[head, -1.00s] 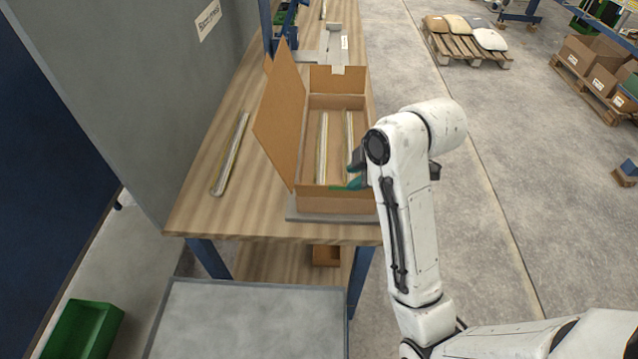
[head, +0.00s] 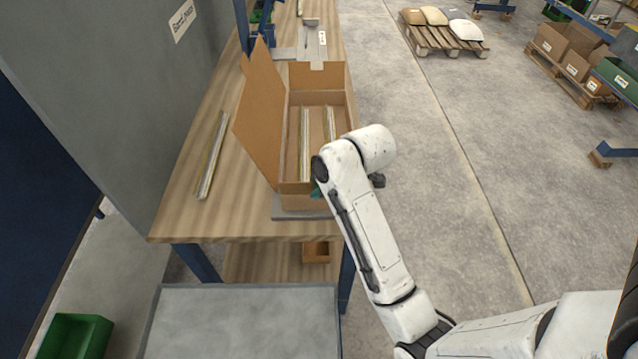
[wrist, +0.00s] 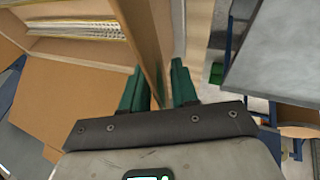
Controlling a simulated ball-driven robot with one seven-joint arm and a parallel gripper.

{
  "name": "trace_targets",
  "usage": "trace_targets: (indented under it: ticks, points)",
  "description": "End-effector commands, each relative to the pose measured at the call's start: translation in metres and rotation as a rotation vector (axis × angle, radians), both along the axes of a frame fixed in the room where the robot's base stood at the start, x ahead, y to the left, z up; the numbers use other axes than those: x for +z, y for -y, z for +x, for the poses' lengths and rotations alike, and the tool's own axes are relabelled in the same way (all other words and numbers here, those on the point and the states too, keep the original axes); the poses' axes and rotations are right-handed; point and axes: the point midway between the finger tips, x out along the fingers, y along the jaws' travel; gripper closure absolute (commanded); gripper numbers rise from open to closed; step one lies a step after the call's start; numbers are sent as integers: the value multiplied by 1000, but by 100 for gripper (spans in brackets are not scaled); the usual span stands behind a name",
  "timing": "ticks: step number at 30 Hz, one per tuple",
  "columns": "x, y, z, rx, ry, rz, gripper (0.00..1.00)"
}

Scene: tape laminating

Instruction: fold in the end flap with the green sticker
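The open cardboard box (head: 295,203) sits at the near end of the workbench, with long metal-coloured strips (head: 305,145) lying inside. Its long left flap (head: 259,110) stands up and leans outward. The far end flap (head: 316,76) stands up. I cannot make out a green sticker on any flap. My gripper (wrist: 157,86) is at the near end of the box, mostly hidden behind my arm in the head view. In the wrist view its two green fingers are apart, with a cardboard panel (wrist: 153,55) passing between them. I cannot tell whether they touch it.
A loose strip (head: 213,155) lies on the bench (head: 185,200) left of the box. A grey panel stands along the bench's left side. A grey-topped table (head: 235,320) stands in front. The floor to the right is open, with pallets (head: 445,37) farther back.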

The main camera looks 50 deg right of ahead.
Motion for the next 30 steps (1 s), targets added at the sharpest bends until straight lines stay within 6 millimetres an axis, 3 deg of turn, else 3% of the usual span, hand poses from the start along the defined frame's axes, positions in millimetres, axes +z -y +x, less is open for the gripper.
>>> trace_targets:
  ticks: [5,14,30]
  points:
    - [0,0,0,0,0,0,71]
    - [0,0,0,0,0,0,99]
    - [0,0,0,0,0,0,100]
